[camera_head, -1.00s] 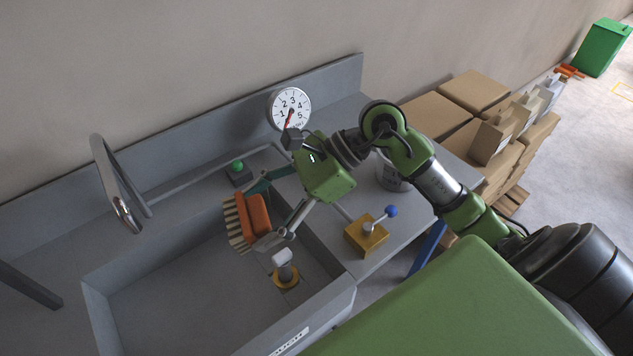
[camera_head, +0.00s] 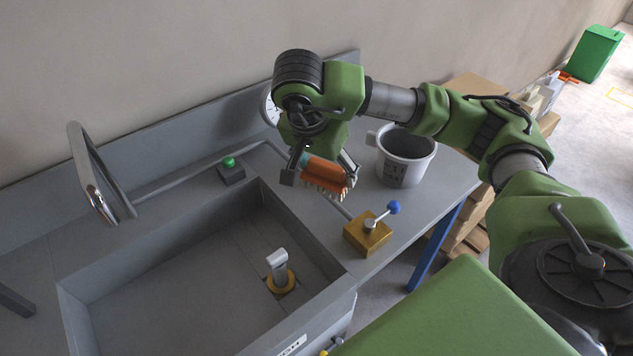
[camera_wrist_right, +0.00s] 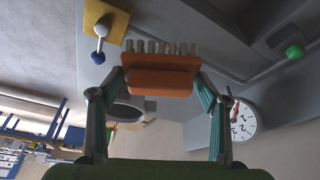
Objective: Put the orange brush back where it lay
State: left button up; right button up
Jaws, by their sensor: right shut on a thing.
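The orange brush (camera_head: 326,172) has pale bristles that point down in the head view. My right gripper (camera_head: 325,170) is shut on it and holds it above the counter between the sink and the grey bucket. In the right wrist view the brush (camera_wrist_right: 160,78) sits between both fingers of the right gripper (camera_wrist_right: 157,80). The counter (camera_head: 405,205) shows bare around the bucket and the yellow block. My left gripper is not in view.
A grey bucket (camera_head: 404,158) stands right of the brush. A yellow block with a blue-knobbed lever (camera_head: 367,233) stands near the front edge. The sink (camera_head: 170,275) holds a white-topped fitting (camera_head: 279,268). A green button box (camera_head: 231,171) and a tap (camera_head: 95,175) stand behind. The dial (camera_head: 270,105) is partly hidden.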

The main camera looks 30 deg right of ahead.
jog(key=shift+w+d+r, duration=0.1)
jog(key=shift+d+r, duration=0.1)
jog(key=shift+d, duration=0.6)
jog(key=shift+w+d, duration=0.25)
jog(key=shift+w, duration=0.05)
jog(key=w+d+f+p, duration=0.1)
jog(key=w+f, duration=0.1)
jog(key=w, duration=0.2)
jog(key=w+d+f+p, duration=0.1)
jog(key=w+f, duration=0.2)
jog(key=w+d+f+p, duration=0.1)
jog(key=w+d+f, duration=0.1)
jog(key=w+f, duration=0.1)
jog(key=shift+w+f, duration=0.25)
jog(key=shift+w, duration=0.55)
jog(key=shift+w+d+f+p, duration=0.15)
jog(key=shift+w+f+p, duration=0.15)
jog(key=shift+w+f, duration=0.3)
notch_tip(320, 180, down, 2)
jog(key=shift+s+f+p, duration=0.15)
jog(key=shift+f+p, duration=0.05)
jog(key=shift+p, duration=0.5)
jog(key=shift+f, duration=0.35)
jog(key=o, duration=1.1)
